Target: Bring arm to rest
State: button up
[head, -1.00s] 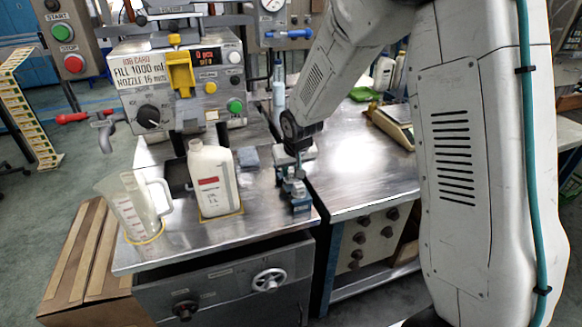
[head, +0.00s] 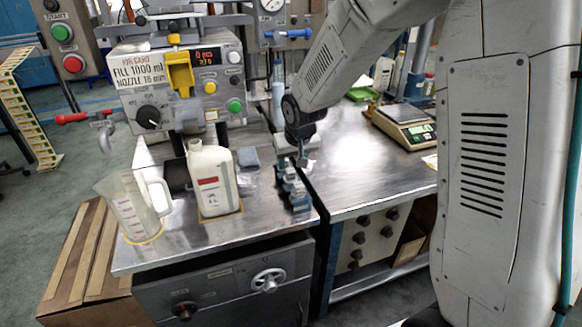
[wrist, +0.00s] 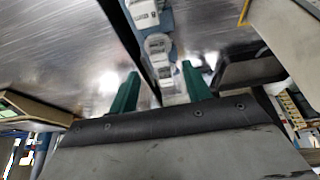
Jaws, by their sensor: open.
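My gripper (head: 291,157) hangs from my wrist over the right part of the steel table, just behind a blue rack (head: 297,200) with several pale grey pieces. In the wrist view its green fingers (wrist: 160,72) stand apart, with part of the row of grey pieces (wrist: 158,44) showing between and beyond them. I cannot tell whether the fingers touch any piece. Nothing is visibly held. My arm reaches down from the upper right, its large link filling the right side of the head view.
A white bottle (head: 211,180) with a red label and a clear measuring jug (head: 130,203) stand left of the gripper. The filling machine (head: 185,85) rises behind. A scale (head: 404,125) sits on the right bench. Bare bench top (head: 355,170) lies right of the gripper.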

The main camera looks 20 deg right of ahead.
jog(key=s, duration=0.2)
jog(key=s+r+g, duration=0.1)
jog(key=s, duration=0.1)
jog(key=s+g, duration=0.1)
jog(key=s, duration=0.1)
jog(key=shift+d+r, duration=0.15)
jog(key=shift+d, duration=0.1)
jog(key=s+d+r, duration=0.1)
jog(key=s+r, duration=0.4)
jog(key=s, duration=0.5)
jog(key=s+r, duration=0.4)
jog(key=s, duration=0.6)
jog(key=s+d+r+g, duration=0.1)
jog(key=s+r, duration=0.4)
jog(key=s, duration=0.5)
jog(key=shift+d+r, duration=0.3)
jog(key=shift+d, duration=0.05)
